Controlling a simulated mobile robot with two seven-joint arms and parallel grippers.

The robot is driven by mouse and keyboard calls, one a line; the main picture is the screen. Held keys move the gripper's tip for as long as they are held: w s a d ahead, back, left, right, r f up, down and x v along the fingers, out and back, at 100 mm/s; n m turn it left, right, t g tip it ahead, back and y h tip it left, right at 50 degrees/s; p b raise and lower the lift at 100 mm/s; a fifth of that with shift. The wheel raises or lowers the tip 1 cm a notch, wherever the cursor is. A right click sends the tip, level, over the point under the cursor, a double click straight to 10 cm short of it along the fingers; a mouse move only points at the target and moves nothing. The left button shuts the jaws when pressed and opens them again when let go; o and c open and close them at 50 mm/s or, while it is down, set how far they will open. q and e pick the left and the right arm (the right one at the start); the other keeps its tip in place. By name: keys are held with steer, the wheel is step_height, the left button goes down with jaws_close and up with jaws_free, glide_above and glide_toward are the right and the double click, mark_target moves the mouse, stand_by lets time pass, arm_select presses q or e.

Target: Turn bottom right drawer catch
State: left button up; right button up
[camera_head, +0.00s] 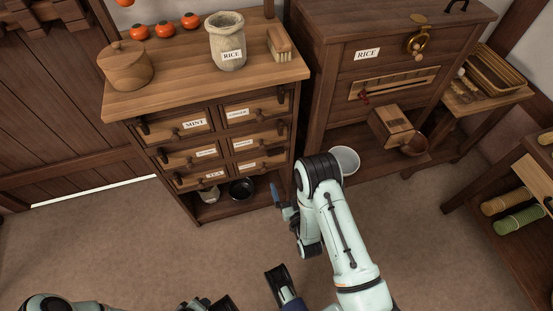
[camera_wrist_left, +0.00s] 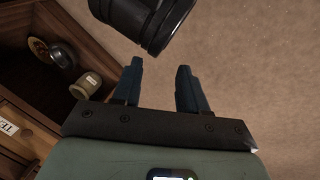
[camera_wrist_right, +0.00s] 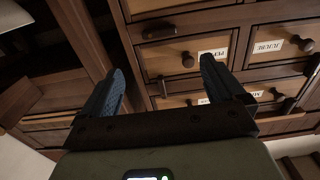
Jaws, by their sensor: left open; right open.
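The bottom right drawer (camera_head: 258,163) is shut, low in the small cabinet in the head view. My right gripper (camera_head: 276,196) is open and empty in front of the cabinet's lower right, apart from the catch. Its fingers also show in the right wrist view (camera_wrist_right: 162,65). My left gripper (camera_wrist_left: 160,70) is open and empty above the floor.
The cabinet top (camera_head: 180,85) holds a lidded wooden pot, a RICE sack (camera_head: 226,42), a brush and orange fruits. Pots stand on its open bottom shelf. A taller RICE cabinet (camera_head: 330,85) and a white bucket (camera_head: 346,160) stand right. Floor in front is clear.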

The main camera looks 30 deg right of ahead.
mark_target(276, 154)
steer(key=b+x, duration=0.2)
steer(key=x, duration=0.9)
arm_select(q)
steer(key=shift+w+a+f+y, duration=0.15)
steer(key=shift+w+a+f, duration=0.3)
steer(key=shift+f, duration=0.25)
steer(key=shift+w+a+f+y, duration=0.15)
steer(key=shift+w+a+f, duration=0.2)
steer(key=shift+w+f, duration=0.25)
arm_select(e)
steer(key=shift+x, duration=0.8)
arm_select(q)
steer(key=shift+s, duration=0.1)
arm_select(e)
steer(key=shift+c, duration=0.4)
arm_select(q)
steer(key=shift+f, duration=0.1)
arm_select(e)
steer(key=c, duration=1)
